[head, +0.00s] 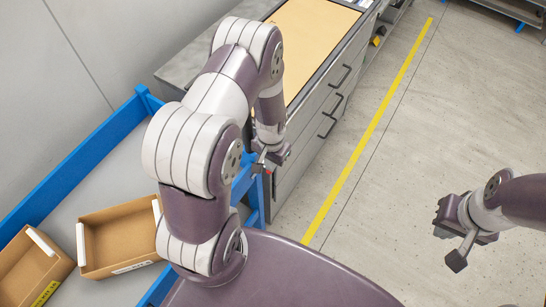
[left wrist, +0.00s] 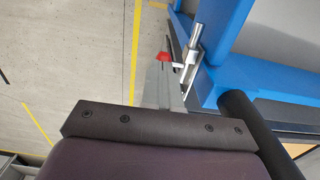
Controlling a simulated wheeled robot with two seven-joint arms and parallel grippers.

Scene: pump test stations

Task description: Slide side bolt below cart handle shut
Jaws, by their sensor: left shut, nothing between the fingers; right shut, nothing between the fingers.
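The side bolt (left wrist: 194,50) is a silver metal rod in a bracket on the blue cart frame, in the left wrist view. A red knob (left wrist: 163,57) sits to its left, apparently on the bolt's handle. In the head view the red knob (head: 268,172) is a small spot by the cart's corner. My left gripper (head: 262,166) is shut and empty, its fingertips right at the knob. In the left wrist view its grey fingers (left wrist: 163,76) end just below the knob; contact is unclear. My right gripper (head: 457,246) is shut and empty over open floor at the right.
The blue-framed cart (head: 70,172) carries two open cardboard boxes, one (head: 120,240) nearer my arm. A grey drawer cabinet (head: 322,118) stands close behind my left gripper. A dark round bar (left wrist: 245,115) lies right of the fingers.

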